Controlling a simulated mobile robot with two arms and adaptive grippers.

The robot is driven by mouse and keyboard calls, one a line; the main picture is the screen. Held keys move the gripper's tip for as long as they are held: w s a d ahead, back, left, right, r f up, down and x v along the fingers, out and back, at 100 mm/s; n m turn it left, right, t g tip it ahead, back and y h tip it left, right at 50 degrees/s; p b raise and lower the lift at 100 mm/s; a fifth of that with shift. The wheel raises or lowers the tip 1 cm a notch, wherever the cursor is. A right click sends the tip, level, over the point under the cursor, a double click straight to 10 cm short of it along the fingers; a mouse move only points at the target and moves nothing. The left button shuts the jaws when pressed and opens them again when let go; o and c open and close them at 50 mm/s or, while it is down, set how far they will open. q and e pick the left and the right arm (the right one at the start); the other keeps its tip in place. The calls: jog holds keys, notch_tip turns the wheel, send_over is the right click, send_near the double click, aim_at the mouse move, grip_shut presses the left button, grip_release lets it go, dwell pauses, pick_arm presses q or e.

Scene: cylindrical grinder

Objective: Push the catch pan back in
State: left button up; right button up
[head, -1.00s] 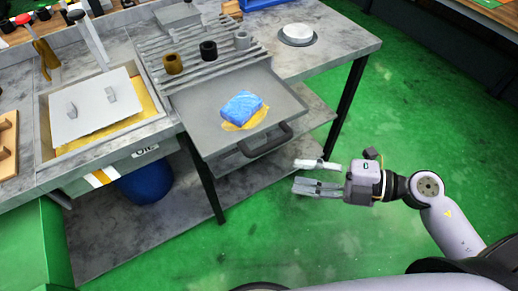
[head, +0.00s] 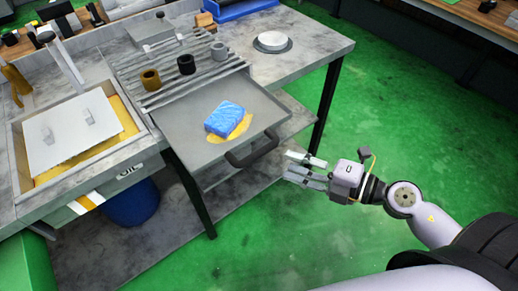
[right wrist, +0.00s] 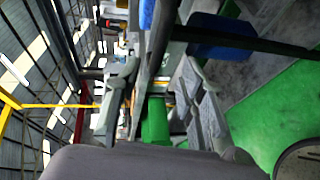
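The catch pan (head: 185,138) is a flat grey tray sticking out from the table front, below the slatted rack. Its dark loop handle (head: 252,152) is on the front edge. A blue sponge (head: 225,118) lies in the pan on a yellow puddle (head: 240,128). My right gripper (head: 289,166) is open and empty, just right of the handle and apart from it, fingers pointing left toward it. In the right wrist view its two fingers (right wrist: 158,85) are spread with nothing held between them. My left gripper is not in view.
The slatted rack (head: 150,70) behind the pan carries several small rings. A table leg (head: 326,98) stands right. A blue bucket (head: 130,207) is below. The green floor (head: 390,100) at right is open.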

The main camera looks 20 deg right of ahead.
aim_at(263, 155)
jog(key=p+x, duration=0.2)
jog(key=x, duration=0.6)
jog(key=shift+w+a, duration=0.15)
jog(key=shift+p+x, duration=0.3)
jog(key=shift+x, duration=0.45)
jog(key=shift+f, duration=0.1)
grip_shut()
